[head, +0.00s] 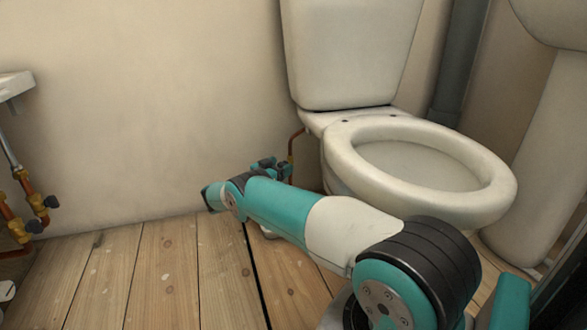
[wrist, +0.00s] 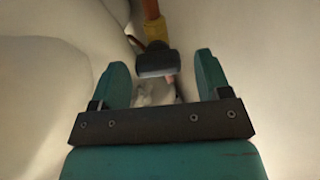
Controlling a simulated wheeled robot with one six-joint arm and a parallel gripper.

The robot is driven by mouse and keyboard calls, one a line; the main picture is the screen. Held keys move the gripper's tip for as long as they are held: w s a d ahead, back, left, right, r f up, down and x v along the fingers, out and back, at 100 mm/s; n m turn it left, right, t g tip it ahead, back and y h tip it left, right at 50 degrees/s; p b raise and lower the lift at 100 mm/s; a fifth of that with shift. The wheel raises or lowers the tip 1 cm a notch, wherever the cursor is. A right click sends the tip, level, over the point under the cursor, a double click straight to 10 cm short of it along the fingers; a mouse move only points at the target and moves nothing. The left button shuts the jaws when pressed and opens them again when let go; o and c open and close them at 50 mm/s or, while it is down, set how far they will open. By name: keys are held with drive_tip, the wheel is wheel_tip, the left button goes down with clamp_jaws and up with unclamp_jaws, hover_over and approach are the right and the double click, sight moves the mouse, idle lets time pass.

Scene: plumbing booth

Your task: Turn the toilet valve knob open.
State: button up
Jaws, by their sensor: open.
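In the wrist view, a dark grey valve knob (wrist: 154,62) hangs below a yellow brass fitting (wrist: 154,30) on a copper pipe (wrist: 150,8). My gripper (wrist: 161,63) is open, with one teal finger left of the knob and one right of it. Gaps show on both sides of the knob, and I cannot see either finger touching it. In the head view, the copper pipe (head: 291,146) comes down beside the toilet (head: 352,165). My arm hides most of the area below it, and I cannot make out the knob clearly there.
The toilet bowl and seat (head: 490,195) stand close to the right of my arm. A plain wall (head: 150,120) is behind. At the left are a basin edge (head: 14,84) and copper pipes with dark valves (head: 38,203). The plank floor (head: 170,270) is clear on the left.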

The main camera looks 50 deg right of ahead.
drive_tip(key=shift+d, duration=0.45)
drive_tip(key=c, duration=0.9)
